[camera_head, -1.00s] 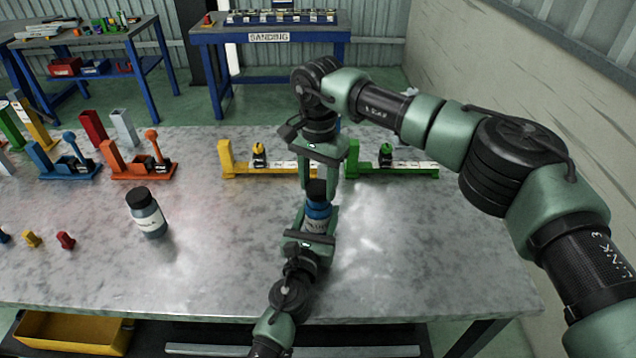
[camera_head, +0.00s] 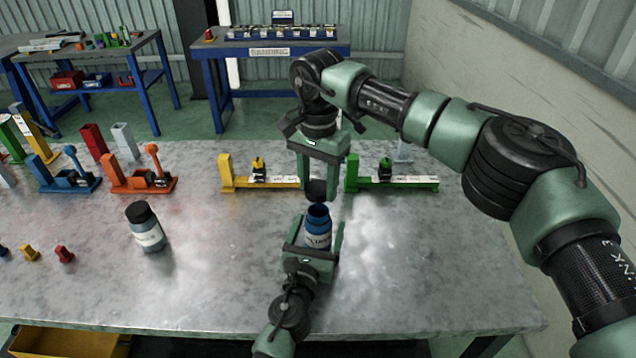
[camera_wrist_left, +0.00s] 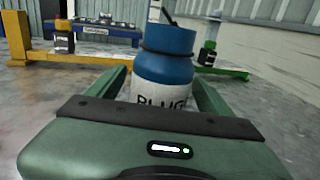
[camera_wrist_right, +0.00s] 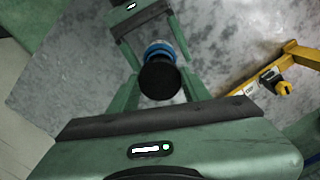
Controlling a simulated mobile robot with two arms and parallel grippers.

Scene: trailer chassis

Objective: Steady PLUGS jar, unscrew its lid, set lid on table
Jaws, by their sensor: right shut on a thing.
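The PLUGS jar (camera_head: 318,232) is blue with a white label, upright and open-topped in the middle of the table. In the left wrist view the jar (camera_wrist_left: 162,72) stands between the fingers, its label partly hidden. My left gripper (camera_head: 316,240) is shut around the jar's body from the near side. My right gripper (camera_head: 318,178) points down above the jar, shut on the black lid (camera_head: 317,190). The lid is just above the jar's mouth, apart from it. In the right wrist view the lid (camera_wrist_right: 160,82) covers most of the jar.
A second jar (camera_head: 148,230) with a black lid stands at left. Yellow (camera_head: 260,182) and green (camera_head: 392,184) fixtures stand behind the grippers. Orange (camera_head: 140,178) and blue (camera_head: 65,178) fixtures are at the back left. Bare tabletop (camera_head: 430,270) lies right of the jar.

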